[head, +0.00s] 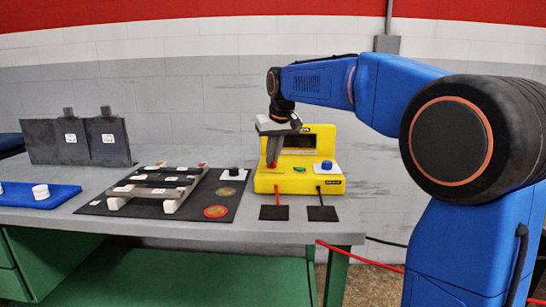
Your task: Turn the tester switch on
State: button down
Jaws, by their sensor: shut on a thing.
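The yellow tester (325,141) stands on the grey bench, with a dark screen (299,141), a small green part (299,169) and a blue knob (326,165) on a white plate. My gripper (272,162) points down over the left side of the tester, in front of its upright panel. It is shut on a small red piece (273,165) at its fingertips, low above the tester's sloping front. The piece is mostly hidden by the fingers, and I cannot tell whether it is the switch.
Red and black leads run from the tester's front to two black pads (322,213). Left of it, a black mat (189,212) holds a grey rack (157,188), a black knob (234,171) and round discs. A blue tray (40,199) and dark panels (77,142) stand farther left.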

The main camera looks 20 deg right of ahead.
jog(key=m, duration=0.2)
jog(key=m+h, duration=0.1)
jog(key=m, duration=0.1)
jog(key=m+h, duration=0.1)
jog(key=m, duration=0.1)
jog(key=shift+w+a, duration=0.1)
jog(key=shift+a, duration=0.2)
jog(key=m+h, duration=0.1)
jog(key=m, duration=0.1)
jog(key=m+g, duration=0.1)
jog(key=m, duration=0.1)
jog(key=shift+w+a+m+h, duration=0.1)
jog(key=shift+m+h, duration=0.2)
jog(key=shift+h, duration=0.1)
jog(key=c, duration=1.9)
grip_release()
jog(key=shift+g, duration=0.3)
jog(key=shift+o, duration=0.2)
jog(key=shift+r, duration=0.15)
jog(key=v, duration=1.7)
